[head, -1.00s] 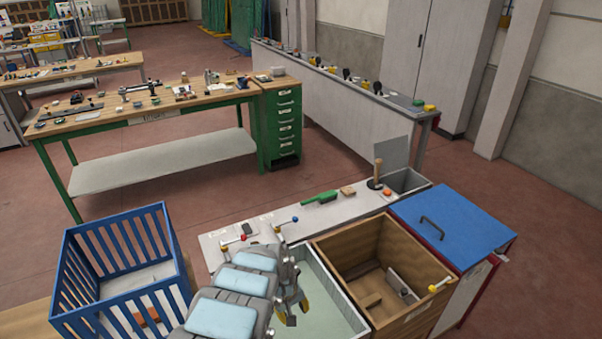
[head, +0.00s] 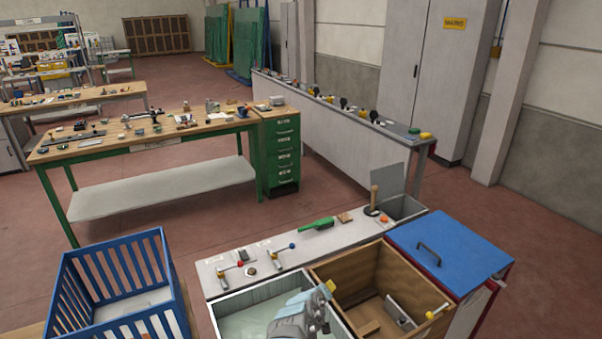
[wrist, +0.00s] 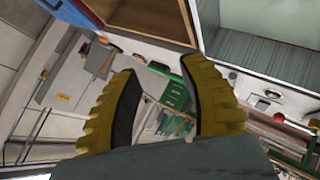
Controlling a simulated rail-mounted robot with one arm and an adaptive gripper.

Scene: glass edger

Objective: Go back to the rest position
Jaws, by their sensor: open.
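My gripper (head: 327,288) is at the bottom of the head view, above the border between the pale green-grey bin (head: 232,322) and the wooden box (head: 352,264). Part of my arm hides some of the bin. In the wrist view the two yellow ribbed fingers of my gripper (wrist: 158,66) stand apart, with nothing between them. The wrist view looks across the room upside down, with the wooden box (wrist: 140,18) at the top.
A blue slatted crate (head: 120,285) stands at left. The grey counter (head: 290,250) carries toggle clamps and a green brush (head: 317,223). A blue-lidded box (head: 452,244) stands at right. A green-legged workbench (head: 150,137) is behind, with open floor between.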

